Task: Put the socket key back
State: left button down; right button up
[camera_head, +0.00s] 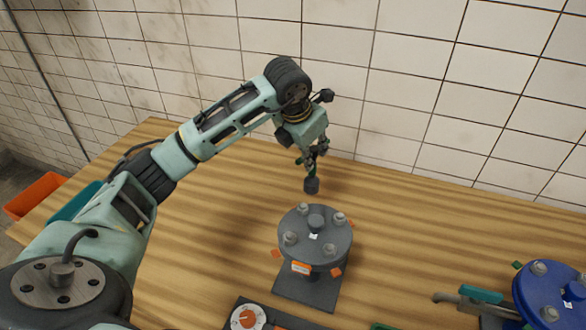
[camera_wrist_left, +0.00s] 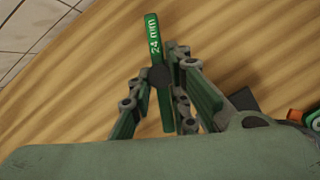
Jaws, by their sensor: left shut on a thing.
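My left gripper (camera_head: 316,148) is shut on the socket key (camera_head: 312,186), above the wooden bench behind the grey flange. The key's dark socket end points down in the head view; whether it touches the bench is not clear. In the left wrist view, the key's green handle (camera_wrist_left: 153,36), marked "24 mm", runs between the fingers of the left gripper (camera_wrist_left: 166,92). The handle sticks out on both sides of a dark round shaft. My right gripper is not in view. No holder for the key can be made out.
A grey bolted flange (camera_head: 316,222) stands on a dark plate in front of the key. A blue flange (camera_head: 556,296) and a tool with a teal part (camera_head: 480,294) are at the right. A tiled wall (camera_head: 420,90) closes the back.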

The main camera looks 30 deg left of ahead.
pick_arm(q)
jog(key=a+f+p, duration=0.3)
jog(key=a+f, duration=0.3)
jog(key=f, duration=0.1)
jog(key=shift+a+f, duration=0.2)
jog(key=shift+f, duration=0.1)
jog(key=shift+f, duration=0.2)
jog(key=c, duration=1.6)
grip_release()
jog(key=shift+s, duration=0.1)
jog(key=shift+c, duration=0.2)
